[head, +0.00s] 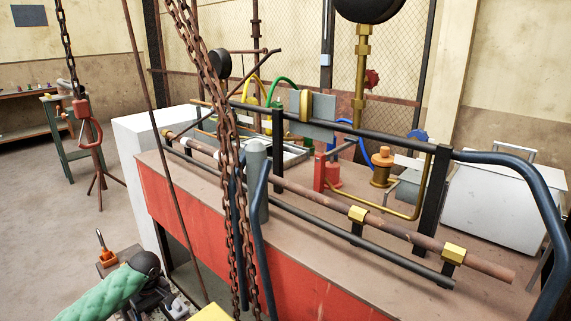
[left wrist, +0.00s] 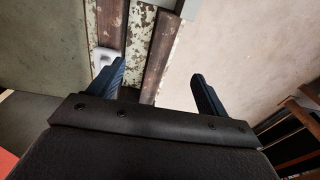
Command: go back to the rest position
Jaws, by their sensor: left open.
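My left gripper (left wrist: 158,76) shows in the left wrist view with its two blue fingers spread apart. It is open, and nothing is between the fingers. Beyond the fingertips are rusty brown bars (left wrist: 160,42) and a strip with peeling paint (left wrist: 138,40). The fingers appear apart from them, though the distance is hard to judge. I cannot make out either gripper in the head view. My right gripper is not in view.
In the head view, rusty chains (head: 222,130) hang before a red-fronted bench (head: 270,262) carrying pipes and brass fittings. A dark blue pipe (head: 535,190) curves at the right. A white cabinet (head: 495,210) stands behind. Open floor (head: 35,210) lies at the left.

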